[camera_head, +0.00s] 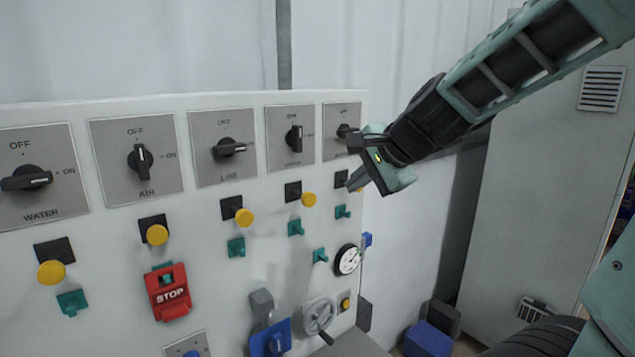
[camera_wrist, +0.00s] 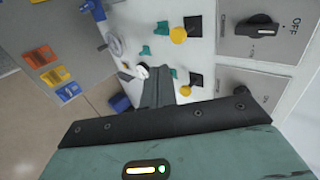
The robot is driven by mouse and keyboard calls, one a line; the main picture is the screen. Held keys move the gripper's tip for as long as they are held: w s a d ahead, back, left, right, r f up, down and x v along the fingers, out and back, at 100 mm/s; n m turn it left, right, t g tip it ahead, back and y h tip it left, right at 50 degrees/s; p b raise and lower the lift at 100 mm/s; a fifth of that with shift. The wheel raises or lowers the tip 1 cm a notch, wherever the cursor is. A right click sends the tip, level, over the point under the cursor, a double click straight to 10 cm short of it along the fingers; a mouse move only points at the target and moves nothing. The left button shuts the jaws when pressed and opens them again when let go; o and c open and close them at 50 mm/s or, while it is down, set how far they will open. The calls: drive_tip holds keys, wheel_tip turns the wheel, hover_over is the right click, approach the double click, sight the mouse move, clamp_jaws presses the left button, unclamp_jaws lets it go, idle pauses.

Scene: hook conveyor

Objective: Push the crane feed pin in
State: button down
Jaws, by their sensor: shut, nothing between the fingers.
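A row of yellow pins in black square mounts runs below the rotary switches on the white panel (camera_head: 230,285). I cannot read which one is marked crane feed. The rightmost pin is hidden behind my gripper (camera_head: 355,181) in the head view; its black mount (camera_head: 341,178) shows at the left of the fingers. In the wrist view that yellow pin (camera_wrist: 184,91) shows just right of my closed fingertips (camera_wrist: 160,72). My gripper is shut and empty, close in front of the panel; whether it touches the pin is not clear. Another yellow pin (camera_head: 308,199) sits to the left.
Rotary switches, such as the rightmost one (camera_head: 345,131), sit just above my gripper. Green clips (camera_head: 342,212), a gauge (camera_head: 347,260), a grey handwheel (camera_head: 318,316) and a red STOP cover (camera_head: 169,291) project from the panel. A grey cabinet (camera_head: 535,190) stands at the right.

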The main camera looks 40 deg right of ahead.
drive_tip(key=shift+f, duration=0.1)
idle(0.3)
drive_tip(key=b, duration=1.2)
approach(309, 193)
drive_tip(key=shift+w+f, duration=0.6)
drive_tip(key=shift+f, duration=0.5)
drive_tip(key=shift+w+f, duration=0.65)
drive_tip(key=shift+f, duration=0.5)
drive_tip(key=shift+w+f, duration=0.6)
drive_tip(key=shift+f, duration=0.5)
drive_tip(key=shift+w+a+p, duration=0.1)
drive_tip(key=shift+w+p, duration=0.7)
drive_tip(key=shift+w, duration=0.95)
